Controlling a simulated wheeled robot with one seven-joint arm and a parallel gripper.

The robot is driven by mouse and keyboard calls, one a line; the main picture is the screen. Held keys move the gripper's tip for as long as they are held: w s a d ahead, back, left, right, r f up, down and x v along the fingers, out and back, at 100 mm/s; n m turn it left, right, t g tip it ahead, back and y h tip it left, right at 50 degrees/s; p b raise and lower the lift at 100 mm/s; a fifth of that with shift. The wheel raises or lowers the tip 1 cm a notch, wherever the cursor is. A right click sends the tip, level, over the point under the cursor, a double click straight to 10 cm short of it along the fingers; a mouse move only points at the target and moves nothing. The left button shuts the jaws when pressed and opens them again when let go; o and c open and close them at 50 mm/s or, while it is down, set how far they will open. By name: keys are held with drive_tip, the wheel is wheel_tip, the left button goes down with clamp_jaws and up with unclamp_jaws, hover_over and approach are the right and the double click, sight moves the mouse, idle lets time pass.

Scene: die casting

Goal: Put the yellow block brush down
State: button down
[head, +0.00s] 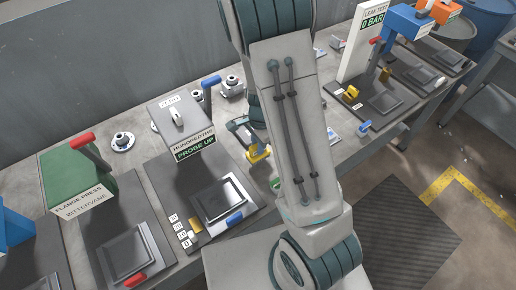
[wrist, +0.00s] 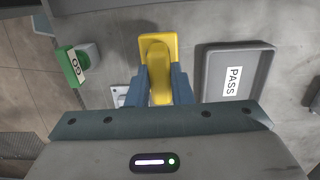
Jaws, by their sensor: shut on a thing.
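The yellow block brush (wrist: 158,48) shows in the wrist view, with a broad yellow block at the far end and a rounded yellow part towards me. My gripper (wrist: 161,75) is shut on it, with one blue-grey finger on each side. In the head view a small yellow part of the brush (head: 258,154) shows at my gripper (head: 254,146), low over the bench, left of my arm. I cannot tell whether its underside touches the grey bench top. My arm hides part of that area.
In the wrist view a grey tray marked PASS (wrist: 265,68) lies right of the brush, and a green GO box (wrist: 72,68) is at left. In the head view the PROBE UP station (head: 184,130) stands left of my gripper and the leak test station (head: 360,40) right.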

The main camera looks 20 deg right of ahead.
drive_tip(key=shift+f, duration=1.45)
drive_tip(key=shift+f, duration=0.2)
drive_tip(key=c, duration=1.3)
unclamp_jaws()
drive_tip(key=r, duration=1.2)
drive_tip(key=shift+w+d+r, duration=0.1)
drive_tip(key=shift+d+r, duration=0.15)
drive_tip(key=shift+d, duration=0.15)
drive_tip(key=s+r+n+t, duration=0.4)
drive_tip(key=s+r+n, duration=1)
drive_tip(key=r, duration=0.2)
drive_tip(key=shift+s+a+n+h, duration=0.3)
drive_tip(key=shift+a+h, duration=0.1)
